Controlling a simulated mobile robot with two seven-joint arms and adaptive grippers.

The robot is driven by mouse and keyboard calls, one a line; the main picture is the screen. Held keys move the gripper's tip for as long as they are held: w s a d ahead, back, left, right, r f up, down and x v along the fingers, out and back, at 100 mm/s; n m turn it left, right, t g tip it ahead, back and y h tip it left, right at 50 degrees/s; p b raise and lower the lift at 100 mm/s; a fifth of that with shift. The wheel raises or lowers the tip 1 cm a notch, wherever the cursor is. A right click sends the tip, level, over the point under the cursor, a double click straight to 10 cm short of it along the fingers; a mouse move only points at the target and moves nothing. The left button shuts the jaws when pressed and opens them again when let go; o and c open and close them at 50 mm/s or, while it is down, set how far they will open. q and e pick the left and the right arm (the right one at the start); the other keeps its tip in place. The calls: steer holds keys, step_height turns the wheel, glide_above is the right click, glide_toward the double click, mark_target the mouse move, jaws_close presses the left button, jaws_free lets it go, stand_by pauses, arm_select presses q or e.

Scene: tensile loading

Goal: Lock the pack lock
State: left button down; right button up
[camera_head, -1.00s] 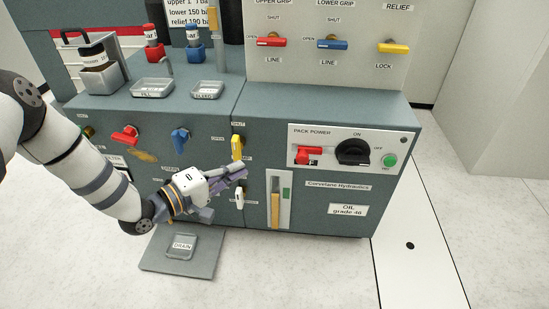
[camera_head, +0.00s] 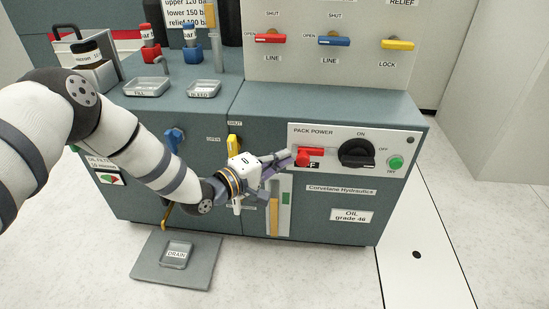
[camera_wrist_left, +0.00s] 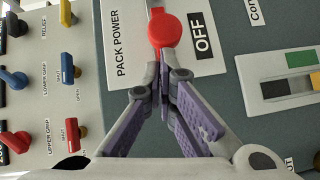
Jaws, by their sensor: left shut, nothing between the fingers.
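The pack lock looks to be the red handle (camera_head: 310,155) at the left of the PACK POWER panel (camera_head: 330,137); an OFF label partly shows beside it. The black knob (camera_head: 357,152) is on the same panel. My left gripper (camera_head: 286,157) is shut and empty, its tips just left of the red handle. In the left wrist view the red handle (camera_wrist_left: 164,30) is straight ahead of the closed tips (camera_wrist_left: 158,68); I cannot tell whether they touch it. My right gripper is not in view.
A green button (camera_head: 396,163) is right of the knob. A yellow valve handle (camera_head: 233,144) and the sight gauge (camera_head: 275,215) are near my left gripper. A drain tray (camera_head: 205,262) is on the floor. The floor to the right is clear.

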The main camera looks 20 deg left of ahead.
mark_target(300, 157)
arm_select(q)
steer(key=d, duration=0.2)
steer(key=w+d, duration=0.1)
steer(key=d, duration=0.1)
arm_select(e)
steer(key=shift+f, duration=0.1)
arm_select(q)
steer(key=shift+a, duration=0.1)
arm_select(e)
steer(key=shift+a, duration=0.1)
